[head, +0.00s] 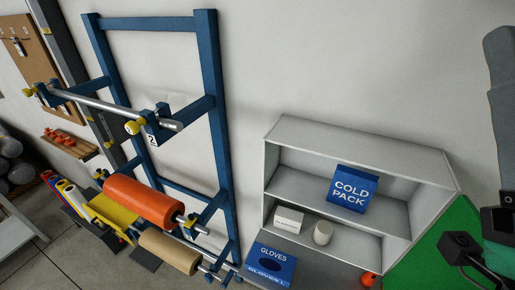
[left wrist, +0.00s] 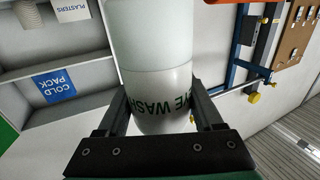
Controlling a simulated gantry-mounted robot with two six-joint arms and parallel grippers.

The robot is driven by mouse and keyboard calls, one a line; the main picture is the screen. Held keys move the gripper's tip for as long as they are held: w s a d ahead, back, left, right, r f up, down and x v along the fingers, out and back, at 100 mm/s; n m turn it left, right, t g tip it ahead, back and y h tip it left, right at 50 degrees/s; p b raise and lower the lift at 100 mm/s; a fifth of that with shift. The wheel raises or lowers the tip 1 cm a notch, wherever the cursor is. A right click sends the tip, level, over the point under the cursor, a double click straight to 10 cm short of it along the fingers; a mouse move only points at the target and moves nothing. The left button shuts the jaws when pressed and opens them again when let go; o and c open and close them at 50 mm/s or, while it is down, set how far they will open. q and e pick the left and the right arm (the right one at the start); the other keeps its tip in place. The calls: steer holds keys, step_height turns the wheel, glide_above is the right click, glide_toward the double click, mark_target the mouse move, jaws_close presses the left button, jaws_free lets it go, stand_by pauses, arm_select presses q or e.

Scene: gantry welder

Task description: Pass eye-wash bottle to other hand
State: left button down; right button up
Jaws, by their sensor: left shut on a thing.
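The eye-wash bottle (left wrist: 155,45) is white with green "EYE WASH" lettering and shows large in the left wrist view. My left gripper (left wrist: 158,92) is shut on it, with one dark finger on each side of its body. The top of the picture cuts off one end of the bottle. Neither the bottle nor my left gripper shows in the head view. A dark part of an arm stands at the right edge of the head view, but the fingers of my right gripper are not seen.
A white shelf unit (head: 456,186) holds a blue cold pack box (head: 352,188), a small white box (head: 289,220) and a white cylinder (head: 323,233). A blue gloves box (head: 270,265) is below. A blue rack (head: 222,120) with an orange roll (head: 143,201) stands left.

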arm_select(q)
steer(key=shift+n+y, duration=0.3)
steer(key=shift+y, duration=0.2)
steer(key=s+a+f, duration=0.1)
steer(key=s+a, duration=0.1)
steer(key=shift+s+a+f, duration=0.4)
steer(key=shift+d, duration=0.1)
